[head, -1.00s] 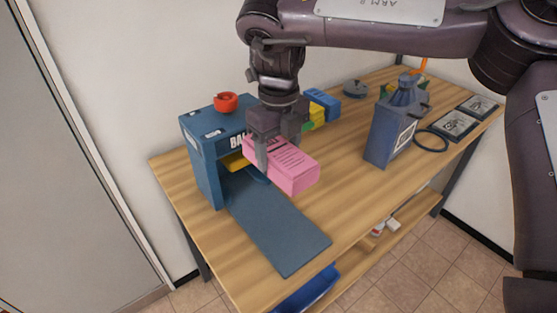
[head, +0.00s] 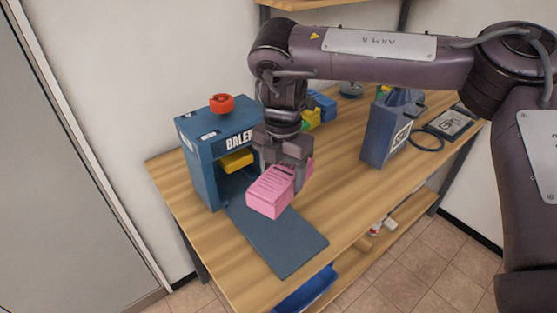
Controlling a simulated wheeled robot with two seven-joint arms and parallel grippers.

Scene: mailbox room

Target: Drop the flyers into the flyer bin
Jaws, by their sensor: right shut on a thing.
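A pink block of flyers (head: 270,192) with dark print on its top is in the head view, in front of the blue baler. My right gripper (head: 286,170) comes down from above and is shut on the flyers, holding them over the baler's flat blue plate. A blue bin (head: 305,290) shows partly below the table's front edge; I cannot tell whether it is the flyer bin. My left gripper is not in view.
The blue baler (head: 204,160) with a red knob (head: 221,104) and yellow part stands at the table's left. A blue-grey container (head: 385,130) stands to the right. Yellow, green and blue blocks lie behind my right gripper. The wooden table (head: 345,190) is bare at centre right.

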